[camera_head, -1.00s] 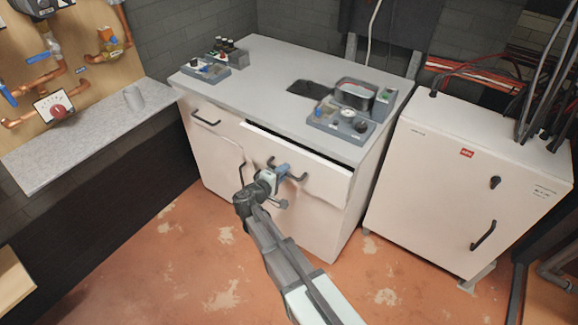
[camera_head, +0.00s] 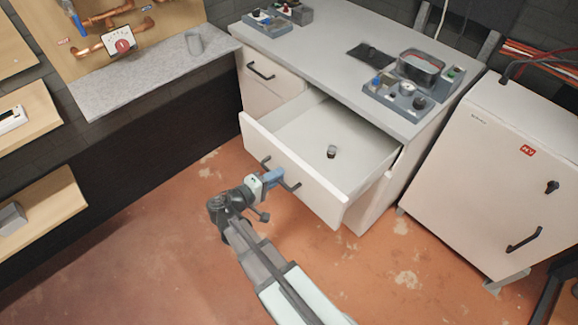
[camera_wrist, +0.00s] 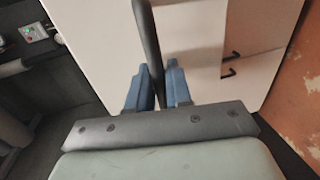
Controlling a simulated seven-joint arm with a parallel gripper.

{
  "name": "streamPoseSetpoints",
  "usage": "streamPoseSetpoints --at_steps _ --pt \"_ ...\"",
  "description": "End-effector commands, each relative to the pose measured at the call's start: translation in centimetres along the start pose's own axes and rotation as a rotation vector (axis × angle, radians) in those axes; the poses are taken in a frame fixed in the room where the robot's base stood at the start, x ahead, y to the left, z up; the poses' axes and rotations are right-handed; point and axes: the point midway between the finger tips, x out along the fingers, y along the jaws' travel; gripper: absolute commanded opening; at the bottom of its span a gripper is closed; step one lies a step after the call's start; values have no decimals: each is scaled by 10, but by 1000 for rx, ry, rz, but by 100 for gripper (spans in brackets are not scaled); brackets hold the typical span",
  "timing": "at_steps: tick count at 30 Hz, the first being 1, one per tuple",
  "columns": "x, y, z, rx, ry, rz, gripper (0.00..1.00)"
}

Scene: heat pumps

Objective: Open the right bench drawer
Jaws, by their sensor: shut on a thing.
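The right bench drawer (camera_head: 262,137) is pulled well out of the white bench, and its inside shows. A small dark and light cylindrical thing (camera_head: 331,152) stands on the drawer floor. The drawer's black bar handle (camera_head: 291,186) is on its front face. My gripper (camera_head: 273,177) is at this handle. In the wrist view the handle (camera_wrist: 147,45) runs between the blue fingers of my gripper (camera_wrist: 162,85), which are shut on it. The fingers hide part of the handle in the head view.
The left drawer (camera_head: 266,80) is shut. Trays with knobs (camera_head: 405,98) and a dark pad (camera_head: 369,54) sit on the bench top. A white cabinet (camera_head: 500,170) stands at right, a grey stone shelf (camera_head: 150,72) at left. The floor before the drawer is clear.

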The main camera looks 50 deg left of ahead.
Motion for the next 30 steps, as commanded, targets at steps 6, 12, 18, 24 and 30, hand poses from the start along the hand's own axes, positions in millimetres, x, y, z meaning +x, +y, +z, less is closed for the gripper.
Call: streamPoseSetpoints --at_steps 6,12,18,24,30 --pt "-20 -4 0 1 0 1 0" --pt "-25 -5 0 1 -1 1 0" --pt "-24 -5 0 1 -1 1 0" --pt "-24 -5 0 0 -1 1 30" --pt "-24 -5 0 0 0 1 36"
